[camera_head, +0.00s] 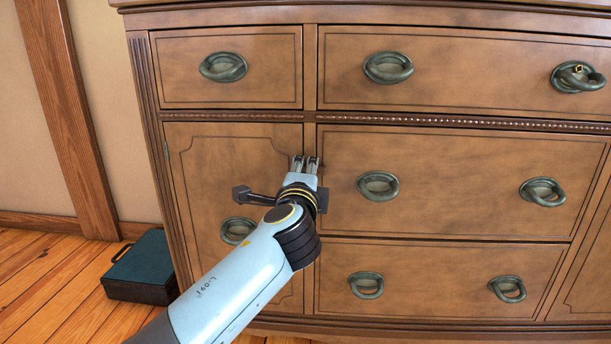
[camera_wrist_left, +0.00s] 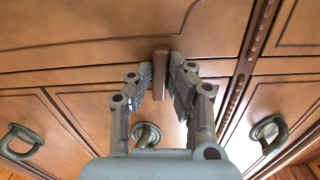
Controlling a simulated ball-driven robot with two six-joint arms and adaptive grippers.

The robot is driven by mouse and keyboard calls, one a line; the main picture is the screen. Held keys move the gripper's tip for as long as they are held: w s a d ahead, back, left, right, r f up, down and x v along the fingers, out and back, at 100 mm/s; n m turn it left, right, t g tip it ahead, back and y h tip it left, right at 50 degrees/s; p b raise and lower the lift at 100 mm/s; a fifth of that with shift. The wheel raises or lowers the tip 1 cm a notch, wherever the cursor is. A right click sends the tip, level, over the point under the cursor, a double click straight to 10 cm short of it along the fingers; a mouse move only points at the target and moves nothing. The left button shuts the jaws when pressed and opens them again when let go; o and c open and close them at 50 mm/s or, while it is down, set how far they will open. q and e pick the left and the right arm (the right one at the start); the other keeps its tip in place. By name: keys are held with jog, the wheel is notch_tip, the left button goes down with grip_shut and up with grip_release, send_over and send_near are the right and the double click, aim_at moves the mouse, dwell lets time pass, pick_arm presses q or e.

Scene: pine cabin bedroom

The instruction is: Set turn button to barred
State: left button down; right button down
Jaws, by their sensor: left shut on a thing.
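The turn button, a small brown wooden bar (camera_wrist_left: 160,62), shows in the left wrist view at the edge of the cabinet door (camera_head: 210,180). Its length runs across the seam, with one end over the door edge. My left gripper (camera_head: 306,164) is shut on it, one finger on each side, as the left wrist view also shows (camera_wrist_left: 163,78). In the head view the fingers hide the button. The door, with its curved inlay line, sits flush in the front and looks closed. My right gripper is in neither view.
Drawers with dark ring pulls fill the dresser front, one pull (camera_head: 378,186) close to the right of my gripper. The door's own pull (camera_head: 237,230) is partly behind my arm. A dark green case (camera_head: 143,263) stands on the floor at left.

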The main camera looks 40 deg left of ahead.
pick_arm(q)
jog(key=shift+f, duration=0.15)
dwell(0.4)
jog(key=c, duration=1.3)
grip_release()
jog(key=v, duration=0.7)
jog(key=shift+s+d, duration=0.15)
jog(key=shift+s, duration=0.1)
